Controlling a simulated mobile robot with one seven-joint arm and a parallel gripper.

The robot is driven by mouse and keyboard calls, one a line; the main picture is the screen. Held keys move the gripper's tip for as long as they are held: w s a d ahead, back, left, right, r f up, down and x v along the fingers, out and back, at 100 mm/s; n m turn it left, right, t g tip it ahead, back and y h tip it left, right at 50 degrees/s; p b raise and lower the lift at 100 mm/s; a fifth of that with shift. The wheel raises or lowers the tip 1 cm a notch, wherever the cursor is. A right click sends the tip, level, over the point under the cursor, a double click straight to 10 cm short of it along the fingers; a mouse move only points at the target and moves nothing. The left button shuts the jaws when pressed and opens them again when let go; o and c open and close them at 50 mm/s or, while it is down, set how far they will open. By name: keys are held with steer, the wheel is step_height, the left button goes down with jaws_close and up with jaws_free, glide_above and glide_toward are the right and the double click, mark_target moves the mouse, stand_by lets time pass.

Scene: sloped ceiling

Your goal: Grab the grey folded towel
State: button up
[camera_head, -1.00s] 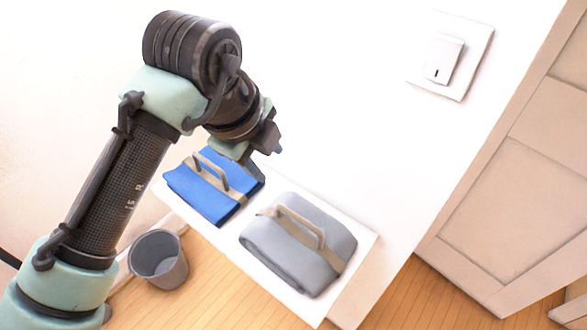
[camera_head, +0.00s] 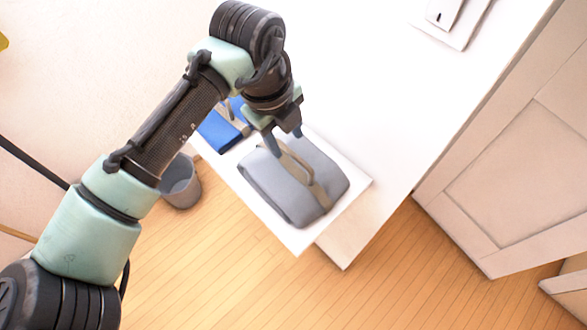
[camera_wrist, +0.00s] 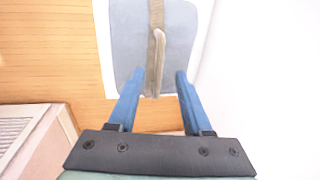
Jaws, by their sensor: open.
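The grey folded towel (camera_head: 276,191) lies on a white shelf with a beige strap and a raised beige handle (camera_head: 299,163) across it. It also shows in the wrist view (camera_wrist: 128,43), with its strap and handle (camera_wrist: 158,50) running up the middle. My gripper (camera_head: 286,144) is open above the towel's far end, near the handle. In the wrist view, the two blue fingers of my gripper (camera_wrist: 156,86) stand apart, one on each side of the handle's near end. Nothing is between the fingertips that I can tell is touched.
A blue folded towel (camera_head: 220,131) lies beside the grey one, partly hidden by my arm. The white shelf (camera_head: 352,184) ends near the grey towel. A grey bin (camera_head: 182,186) stands on the wooden floor. A panelled door (camera_head: 520,165) is at right.

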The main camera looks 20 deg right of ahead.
mark_target(291, 152)
steer(key=f, duration=0.2)
steer(key=d+f, duration=0.1)
steer(key=f, duration=0.2)
steer(key=shift+s, duration=0.15)
jaws_close()
stand_by(1.3)
